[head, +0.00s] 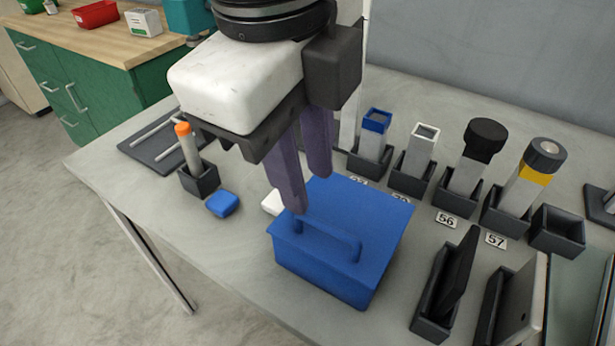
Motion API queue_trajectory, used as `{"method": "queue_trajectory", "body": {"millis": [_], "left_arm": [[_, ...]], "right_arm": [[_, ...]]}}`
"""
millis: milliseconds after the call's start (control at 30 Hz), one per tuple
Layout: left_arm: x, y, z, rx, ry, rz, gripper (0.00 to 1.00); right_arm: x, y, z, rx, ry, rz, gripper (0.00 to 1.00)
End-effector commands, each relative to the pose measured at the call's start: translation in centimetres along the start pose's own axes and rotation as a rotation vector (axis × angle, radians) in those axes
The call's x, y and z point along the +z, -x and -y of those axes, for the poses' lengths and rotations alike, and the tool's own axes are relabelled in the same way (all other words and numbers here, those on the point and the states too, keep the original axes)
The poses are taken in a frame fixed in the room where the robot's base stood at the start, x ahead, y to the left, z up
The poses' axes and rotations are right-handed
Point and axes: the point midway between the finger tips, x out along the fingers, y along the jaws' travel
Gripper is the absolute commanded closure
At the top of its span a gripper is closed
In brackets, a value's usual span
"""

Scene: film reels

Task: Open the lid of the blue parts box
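The blue parts box (325,277) stands on the grey table near its front edge, with its flat blue lid (350,200) closed. A raised blue bar handle (335,236) is on the lid near its front edge. My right gripper (309,192) points down over the left part of the lid. Its two purple fingers are apart with nothing seen between them. The nearer fingertip overlaps the left end of the handle in the picture; I cannot tell whether it touches. The farther fingertip is over the lid behind the handle. My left gripper is not in view.
Upright holders with a blue-topped tube (375,130), a black-capped tube (485,140) and others line the back right. Dark slotted holders (440,295) stand right of the box. An orange-capped tube (188,147) and a small blue block (222,204) are to the left.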

Motion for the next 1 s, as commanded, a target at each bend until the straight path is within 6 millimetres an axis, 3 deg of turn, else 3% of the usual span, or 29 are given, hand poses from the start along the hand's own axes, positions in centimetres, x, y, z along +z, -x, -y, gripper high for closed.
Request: {"method": "queue_trajectory", "body": {"millis": [100, 333, 767, 933, 1000], "left_arm": [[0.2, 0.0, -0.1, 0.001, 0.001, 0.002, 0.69], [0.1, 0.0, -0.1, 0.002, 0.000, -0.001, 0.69], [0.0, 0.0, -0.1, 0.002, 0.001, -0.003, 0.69], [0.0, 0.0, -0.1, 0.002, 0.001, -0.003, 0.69], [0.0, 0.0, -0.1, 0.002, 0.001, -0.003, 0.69]], "right_arm": [[-0.1, -2.5, -0.1, 0.002, 0.003, -0.004, 0.73], [0.0, -5.9, -0.1, 0.003, 0.002, -0.001, 0.73], [0.0, -7.1, -0.1, 0.003, 0.002, 0.001, 0.73], [0.0, -7.1, -0.1, 0.003, 0.002, 0.001, 1.00], [0.0, -7.1, -0.1, 0.003, 0.002, 0.001, 1.00]]}}
